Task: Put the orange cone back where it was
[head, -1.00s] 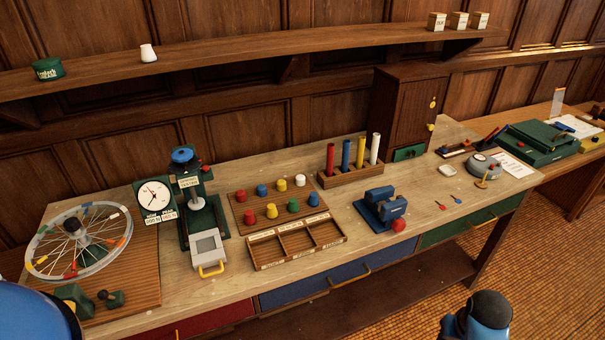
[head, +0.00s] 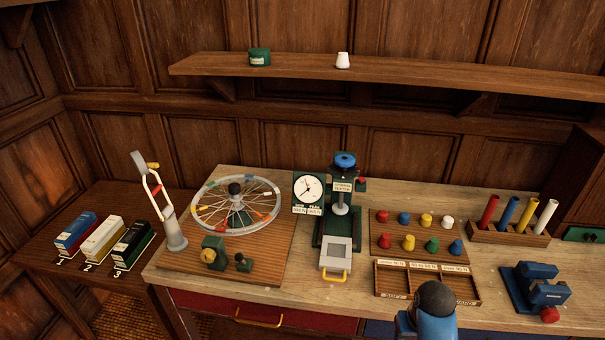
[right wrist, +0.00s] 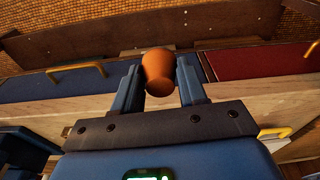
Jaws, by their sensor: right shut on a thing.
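The orange cone (right wrist: 158,65), rounded and tapering, is held between the two blue fingers of my right gripper (right wrist: 160,82) in the right wrist view. The gripper is shut on it. Behind it in that view are the bench front and its drawers, and it touches nothing else that I can make out. In the head view only a blue and dark part of my right arm shows at the bottom, and the cone is not visible there. My left gripper is not in view.
A peg board (head: 374,230) with several coloured pegs lies behind a sectioned tray (head: 388,292). A press (head: 325,226), dial (head: 308,188) and spoked wheel (head: 273,213) stand to the left.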

